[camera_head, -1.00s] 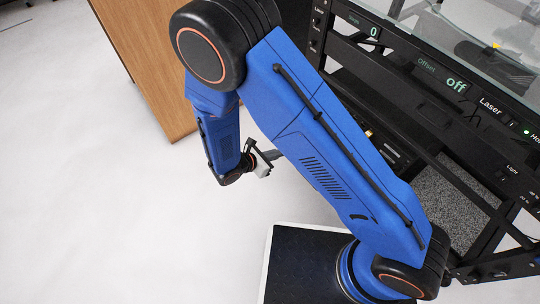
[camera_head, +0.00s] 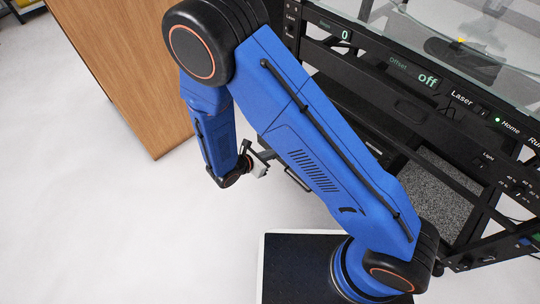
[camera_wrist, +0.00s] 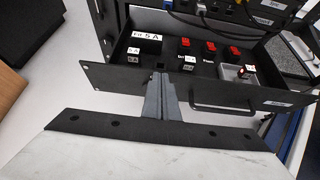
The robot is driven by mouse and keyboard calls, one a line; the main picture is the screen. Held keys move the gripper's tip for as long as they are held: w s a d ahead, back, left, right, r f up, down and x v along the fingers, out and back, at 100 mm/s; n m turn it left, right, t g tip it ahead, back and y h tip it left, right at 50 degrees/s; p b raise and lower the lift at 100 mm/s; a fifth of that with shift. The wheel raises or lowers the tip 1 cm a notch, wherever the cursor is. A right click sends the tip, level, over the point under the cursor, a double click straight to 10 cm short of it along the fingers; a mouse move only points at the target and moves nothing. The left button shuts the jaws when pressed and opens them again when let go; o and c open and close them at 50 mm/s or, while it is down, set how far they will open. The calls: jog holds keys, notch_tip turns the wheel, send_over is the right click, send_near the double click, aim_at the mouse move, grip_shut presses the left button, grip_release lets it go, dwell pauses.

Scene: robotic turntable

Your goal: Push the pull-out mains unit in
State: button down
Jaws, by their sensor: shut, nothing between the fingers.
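The pull-out mains unit (camera_wrist: 112,75) stands out of the rack in the wrist view. It is a black tray with red switches, white labels and a front panel with a bar handle (camera_wrist: 222,108). In the head view most of it is hidden behind my arm; what looks like its handle (camera_head: 298,180) shows beside the arm. My gripper (camera_wrist: 158,77) is shut and empty. Its fingers overlap the middle of the front panel, left of the handle, in the wrist view. I cannot tell whether they touch it. In the head view my gripper (camera_head: 264,163) is left of the handle.
The black equipment rack (camera_head: 415,110) with a glass top, displays and labelled controls fills the right side. A wooden cabinet (camera_head: 120,70) stands at the upper left. Plugs and cables (camera_wrist: 200,10) lie behind the unit. The pale floor (camera_head: 130,220) at left is clear.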

jog(key=w+d, duration=1.3)
jog(key=shift+w+d, duration=0.35)
jog(key=shift+w, duration=0.05)
jog(key=shift+a, duration=0.1)
